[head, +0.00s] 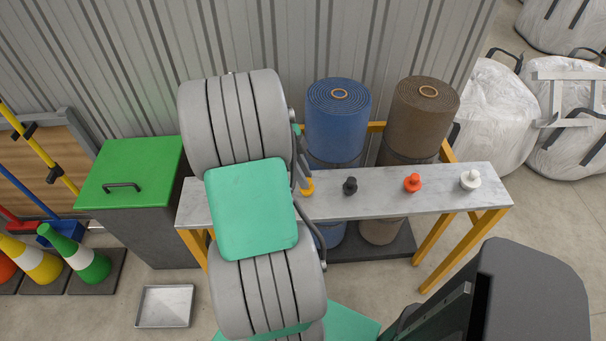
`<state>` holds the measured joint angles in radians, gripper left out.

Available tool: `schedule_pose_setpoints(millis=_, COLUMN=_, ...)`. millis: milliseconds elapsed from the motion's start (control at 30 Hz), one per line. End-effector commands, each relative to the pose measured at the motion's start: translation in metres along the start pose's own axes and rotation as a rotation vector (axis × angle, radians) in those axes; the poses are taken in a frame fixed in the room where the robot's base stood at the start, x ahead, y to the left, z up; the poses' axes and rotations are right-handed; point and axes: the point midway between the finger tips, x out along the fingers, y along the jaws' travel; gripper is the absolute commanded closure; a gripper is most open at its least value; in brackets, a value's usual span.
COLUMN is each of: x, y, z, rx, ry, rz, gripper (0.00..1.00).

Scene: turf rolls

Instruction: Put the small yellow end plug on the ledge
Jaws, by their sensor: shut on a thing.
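A black plug (350,186), an orange-red plug (412,183) and a white plug (470,180) stand on the ledge. Blue (338,125) and brown (418,115) turf rolls stand behind it. A green-lidded bin (130,165) is at left. A metal tray (165,306) lies on the floor.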

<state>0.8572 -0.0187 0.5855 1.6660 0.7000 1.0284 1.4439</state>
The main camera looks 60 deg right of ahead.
Motion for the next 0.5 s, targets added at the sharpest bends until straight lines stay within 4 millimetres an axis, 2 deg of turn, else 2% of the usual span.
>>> schedule_pose_setpoints(millis=67, x=0.0040, y=-0.0001, z=0.0018, rx=0.000, ry=0.000, rz=0.000, gripper=1.00)
schedule_pose_setpoints(millis=100, x=0.0021, y=0.0000, z=0.0010, rx=0.000, ry=0.000, rz=0.000, gripper=0.75)
schedule_pose_setpoints(millis=333, x=0.0018, y=0.0001, z=0.0008, rx=-0.001, ry=0.000, rz=0.000, gripper=0.57)
schedule_pose_setpoints(millis=500, x=0.0018, y=0.0002, z=0.0008, rx=-0.001, ry=0.000, rz=0.000, gripper=0.57)
